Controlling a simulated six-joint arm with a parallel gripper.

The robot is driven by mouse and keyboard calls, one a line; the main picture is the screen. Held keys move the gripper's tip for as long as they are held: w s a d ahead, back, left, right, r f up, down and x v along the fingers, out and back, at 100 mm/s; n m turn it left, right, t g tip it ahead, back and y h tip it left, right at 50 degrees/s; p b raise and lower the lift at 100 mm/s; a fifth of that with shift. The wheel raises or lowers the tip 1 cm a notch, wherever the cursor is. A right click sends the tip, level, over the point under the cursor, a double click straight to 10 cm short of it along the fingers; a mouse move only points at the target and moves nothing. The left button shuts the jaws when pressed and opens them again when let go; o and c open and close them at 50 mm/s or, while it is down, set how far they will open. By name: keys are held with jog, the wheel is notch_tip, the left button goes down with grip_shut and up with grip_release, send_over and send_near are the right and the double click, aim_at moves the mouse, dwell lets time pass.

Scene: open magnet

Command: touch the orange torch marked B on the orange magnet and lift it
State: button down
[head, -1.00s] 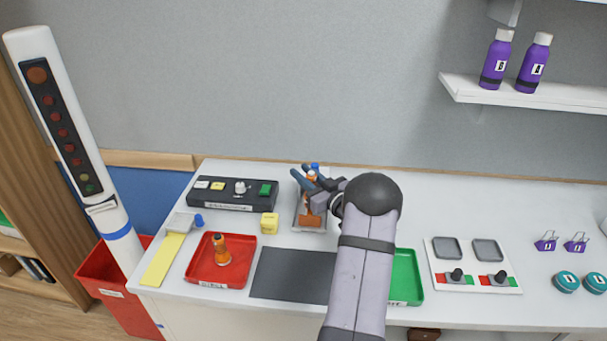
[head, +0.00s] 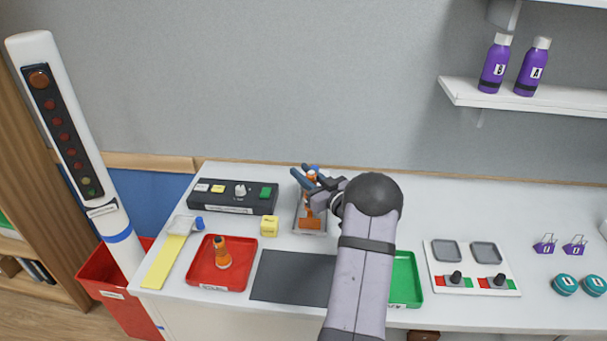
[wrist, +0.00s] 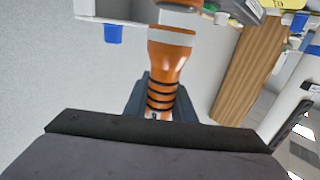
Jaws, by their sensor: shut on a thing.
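My gripper (head: 306,180) is shut on an orange torch (head: 311,177) above the small grey tray at the back of the table. In the wrist view the torch (wrist: 166,67) stands between the dark blue fingers, with a pale band and dark rings on its body. I cannot read a letter on it. An orange block (head: 311,223), likely the orange magnet, lies in the grey tray (head: 322,229). My wrist partly hides this area, and I cannot tell whether the torch touches the magnet.
A black control box (head: 232,208) and a yellow cube (head: 269,226) are to the left. A dark mat (head: 290,278) lies bare in front. A green tray (head: 407,285) is partly behind my arm. A switch panel (head: 472,266) is to the right.

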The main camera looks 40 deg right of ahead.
jog(key=shift+r+p, duration=0.4)
jog(key=shift+r, duration=0.3)
dwell(1.4)
notch_tip(320, 180, up, 6)
jog(key=p, duration=0.4)
dwell(0.9)
jog(key=shift+r, duration=0.1)
